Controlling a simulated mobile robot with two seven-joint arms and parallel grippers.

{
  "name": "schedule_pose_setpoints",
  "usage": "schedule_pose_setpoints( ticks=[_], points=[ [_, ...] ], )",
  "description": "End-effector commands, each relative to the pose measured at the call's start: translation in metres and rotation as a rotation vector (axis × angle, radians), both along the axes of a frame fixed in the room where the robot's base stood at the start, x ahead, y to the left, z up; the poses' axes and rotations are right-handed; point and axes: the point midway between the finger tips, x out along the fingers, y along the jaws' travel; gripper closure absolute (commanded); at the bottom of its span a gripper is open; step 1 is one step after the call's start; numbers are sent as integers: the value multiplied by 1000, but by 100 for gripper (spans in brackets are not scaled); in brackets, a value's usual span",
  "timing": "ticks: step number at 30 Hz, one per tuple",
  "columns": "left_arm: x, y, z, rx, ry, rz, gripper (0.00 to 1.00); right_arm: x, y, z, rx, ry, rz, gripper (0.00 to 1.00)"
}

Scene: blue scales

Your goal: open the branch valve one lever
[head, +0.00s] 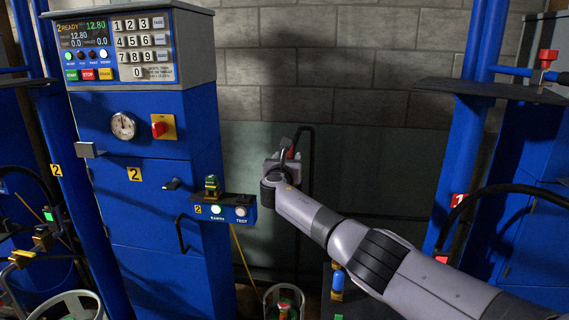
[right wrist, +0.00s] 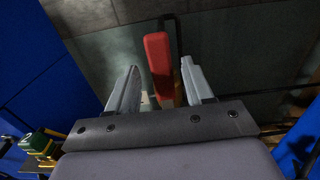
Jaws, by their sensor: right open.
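The branch valve one lever (right wrist: 158,58) is a red handle in the right wrist view. It rises between the two grey fingers of my right gripper (right wrist: 159,68), nearer the right finger. The gripper is open, and I cannot tell whether a finger touches the lever. My left gripper is not in view.
A blue cabinet (head: 150,225) with a keypad console (head: 130,50) stands at the left. Its small button box (head: 228,208) juts out just left of my right gripper. A blue post (head: 465,150) with a shelf (head: 497,91) stands at the right. Cylinders stand low in front.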

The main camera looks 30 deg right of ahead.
Motion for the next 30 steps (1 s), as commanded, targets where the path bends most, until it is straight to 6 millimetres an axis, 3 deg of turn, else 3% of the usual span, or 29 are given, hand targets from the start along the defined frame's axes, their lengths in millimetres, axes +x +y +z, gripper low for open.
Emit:
schedule_pose_setpoints(
  ticks=[18, 30],
  points=[
    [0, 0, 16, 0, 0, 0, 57, -34, 28, 1, -1, 1, 1, 49],
    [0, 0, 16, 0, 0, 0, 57, -40, 33, 1, -2, 2, 0, 49]
  ],
)
